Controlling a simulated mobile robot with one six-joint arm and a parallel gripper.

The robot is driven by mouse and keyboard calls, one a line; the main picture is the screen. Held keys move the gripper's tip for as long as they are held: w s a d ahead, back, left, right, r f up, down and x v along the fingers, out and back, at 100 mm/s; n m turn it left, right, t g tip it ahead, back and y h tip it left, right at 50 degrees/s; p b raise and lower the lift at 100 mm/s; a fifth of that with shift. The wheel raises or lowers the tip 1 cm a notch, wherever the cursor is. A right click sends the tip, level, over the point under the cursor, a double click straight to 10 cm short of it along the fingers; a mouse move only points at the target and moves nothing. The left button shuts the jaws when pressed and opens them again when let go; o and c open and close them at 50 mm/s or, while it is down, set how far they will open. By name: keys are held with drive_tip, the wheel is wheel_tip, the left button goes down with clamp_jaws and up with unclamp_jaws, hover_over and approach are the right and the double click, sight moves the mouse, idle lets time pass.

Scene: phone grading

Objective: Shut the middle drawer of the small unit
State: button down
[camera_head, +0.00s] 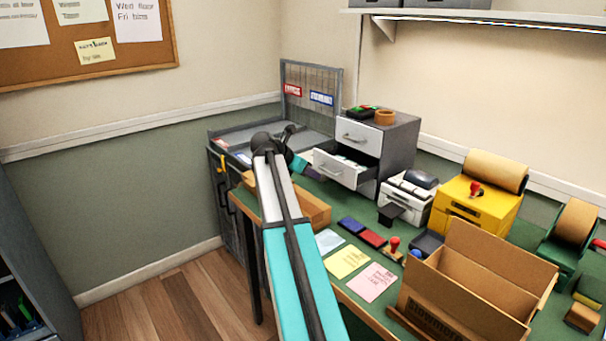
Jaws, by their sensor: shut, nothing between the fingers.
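The small drawer unit (398,150) is grey with white drawer fronts and stands at the back of the green table. Its top drawer (358,136) is shut. Its middle drawer (334,168) is pulled out toward the left front, and some pale contents show inside. The part of the unit below the open drawer is mostly hidden. My gripper (311,172) is shut and empty, close to the left end of the middle drawer's front. It looks small and partly hidden by my arm, so I cannot tell whether it touches the drawer.
An open cardboard box (478,285) fills the front right. A yellow dispenser (476,205) and a small white machine (405,200) stand right of the unit. Ink pads and stamps lie mid-table. A brown wooden box (312,208) sits beside my arm at the table's left edge.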

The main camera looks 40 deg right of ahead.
drive_tip(key=shift+d+r, duration=0.2)
drive_tip(key=shift+d, duration=1)
drive_tip(key=shift+w, duration=0.1)
